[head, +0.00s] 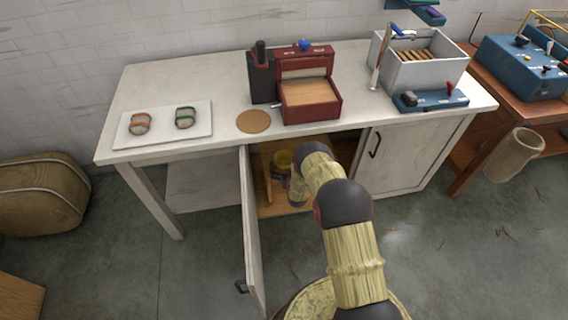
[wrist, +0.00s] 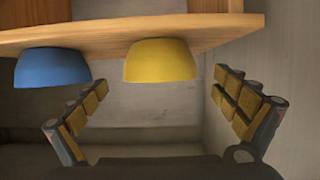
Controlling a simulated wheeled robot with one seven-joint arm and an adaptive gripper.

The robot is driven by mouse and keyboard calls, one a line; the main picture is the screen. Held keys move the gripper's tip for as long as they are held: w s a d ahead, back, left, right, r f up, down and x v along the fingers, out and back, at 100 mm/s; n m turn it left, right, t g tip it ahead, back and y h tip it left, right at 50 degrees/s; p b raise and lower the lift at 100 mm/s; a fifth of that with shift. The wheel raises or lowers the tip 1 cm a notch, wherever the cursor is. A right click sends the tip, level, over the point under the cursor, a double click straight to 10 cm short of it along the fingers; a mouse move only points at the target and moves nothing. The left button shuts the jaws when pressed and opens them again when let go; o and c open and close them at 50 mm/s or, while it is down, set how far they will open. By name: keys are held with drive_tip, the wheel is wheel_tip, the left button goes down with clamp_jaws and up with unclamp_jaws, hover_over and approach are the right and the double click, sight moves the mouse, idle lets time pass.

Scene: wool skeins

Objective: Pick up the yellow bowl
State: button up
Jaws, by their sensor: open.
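The yellow bowl (head: 283,158) is inside the open cabinet under the white workbench. In the wrist view, the yellow bowl (wrist: 160,60) is ahead of my gripper (wrist: 158,84), against a wooden shelf board (wrist: 215,28); the picture looks upside down, with the shelf at the top. My gripper is open and empty, with one finger to each side of the bowl's line. Whether the fingertips reach beside the bowl is hard to tell. In the head view, my gripper (head: 281,173) is partly hidden by my arm in the cabinet opening.
A blue bowl (wrist: 52,67) sits on the same shelf, left of the yellow one in the wrist view. The open cabinet door (head: 252,235) stands left of my arm. The closed door (head: 397,158) is to the right. The workbench top (head: 205,85) overhangs the opening.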

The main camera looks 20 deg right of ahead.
sight(282, 154)
drive_tip(key=b+x, duration=0.2)
drive_tip(key=x, duration=0.3)
drive_tip(key=shift+f+b, duration=0.15)
drive_tip(key=shift+b, duration=0.25)
drive_tip(key=c, duration=0.3)
drive_tip(key=c, duration=0.9)
